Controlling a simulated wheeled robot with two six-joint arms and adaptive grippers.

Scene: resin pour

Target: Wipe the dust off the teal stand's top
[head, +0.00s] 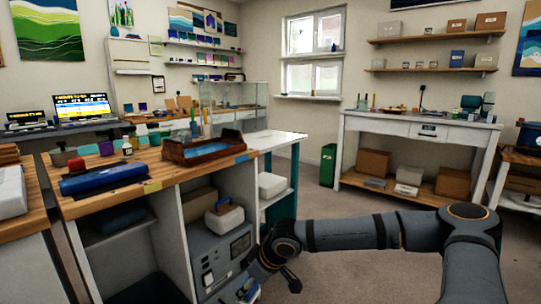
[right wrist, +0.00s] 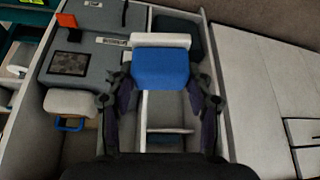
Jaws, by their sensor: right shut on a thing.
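The teal stand (head: 284,193) has a white top (head: 277,138) and stands at the far end of the wooden workbench. I cannot make out dust on its top at this size. My right gripper (head: 256,284) is low in front of the workbench's open shelves, below and apart from the stand's top. In the right wrist view, my right gripper (right wrist: 162,97) is shut on a blue and white block (right wrist: 160,68), with one finger on each side of it. My left gripper is not in view.
The wooden workbench (head: 178,182) carries a resin tray (head: 209,149), a blue roll (head: 103,177) and small cups. Carpeted floor (head: 350,272) is open to the right. A white table (head: 420,128) stands behind.

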